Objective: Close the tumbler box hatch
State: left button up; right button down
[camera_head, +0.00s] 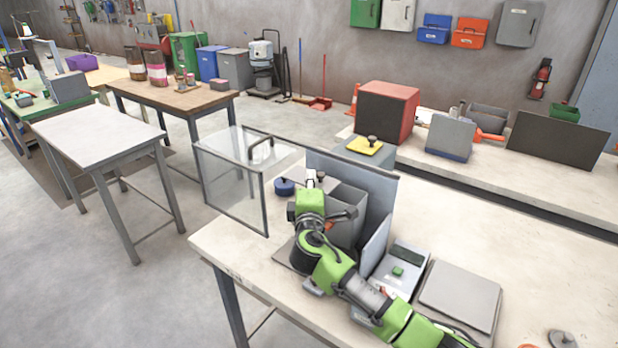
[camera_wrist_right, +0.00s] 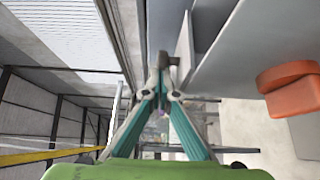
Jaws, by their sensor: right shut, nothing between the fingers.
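A clear, grey-framed hatch panel (camera_head: 230,178) stands upright at the left end of the near bench, swung out from the tumbler box. A dark curved handle (camera_head: 261,147) shows near its top edge. The grey tumbler box (camera_head: 347,210) stands to the right, with a tall grey panel (camera_head: 375,190) behind it. My right gripper (camera_head: 317,178) is shut and empty in front of the box, to the right of the hatch and apart from its handle. In the right wrist view its teal fingers (camera_wrist_right: 163,62) meet at the tips. My left gripper is out of view.
A blue round piece (camera_head: 284,187) lies between hatch and box. A scale-like device (camera_head: 400,268) and a flat grey plate (camera_head: 459,297) are beside my right arm. An orange part (camera_wrist_right: 290,88) is close in the wrist view.

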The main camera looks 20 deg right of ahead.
jog(key=s+d+p, duration=0.2)
jog(key=s+d, duration=0.3)
jog(key=s, duration=0.2)
jog(key=shift+d, duration=0.25)
jog(key=shift+w, duration=0.15)
